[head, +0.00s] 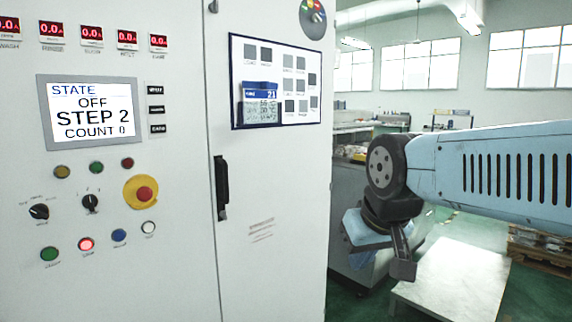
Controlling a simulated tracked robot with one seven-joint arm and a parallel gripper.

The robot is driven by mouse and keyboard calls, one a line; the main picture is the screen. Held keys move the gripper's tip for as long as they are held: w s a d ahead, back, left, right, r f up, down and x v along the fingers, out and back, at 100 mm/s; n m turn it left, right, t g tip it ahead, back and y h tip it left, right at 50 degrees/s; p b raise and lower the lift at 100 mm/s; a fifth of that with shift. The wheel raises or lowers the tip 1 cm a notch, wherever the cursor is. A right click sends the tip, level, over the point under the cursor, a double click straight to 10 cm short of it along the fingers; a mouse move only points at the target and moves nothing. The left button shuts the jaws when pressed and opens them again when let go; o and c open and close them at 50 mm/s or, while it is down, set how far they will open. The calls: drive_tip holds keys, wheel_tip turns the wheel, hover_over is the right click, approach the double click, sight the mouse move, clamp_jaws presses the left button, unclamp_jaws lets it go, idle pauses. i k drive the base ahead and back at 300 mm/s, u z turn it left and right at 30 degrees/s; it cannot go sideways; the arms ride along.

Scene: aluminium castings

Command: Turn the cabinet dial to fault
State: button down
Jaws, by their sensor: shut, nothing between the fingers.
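The white control cabinet (180,180) fills the left half of the head view. Two black dials are on its front: a left dial (39,211) with its pointer tilted, and a second dial (90,202) closer to upright. The small labels around both are too blurred to read, so I cannot tell which one carries fault. The display (90,111) reads STATE OFF, STEP 2, COUNT 0. My gripper (403,268) hangs down to the right of the cabinet, apart from it and far from the dials. It is shut and empty.
A yellow-ringed red stop button (144,194) sits right of the dials. Below are several push buttons, with the red button (86,244) lit. A black door handle (221,187) sticks out. A pale low table (455,280) stands beneath my arm. The space before the panel is clear.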

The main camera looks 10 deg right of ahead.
sight(316, 18)
drive_tip(key=k, duration=0.55)
drive_tip(key=z, duration=0.35)
drive_tip(key=i, duration=1.55)
drive_tip(key=u, duration=0.15)
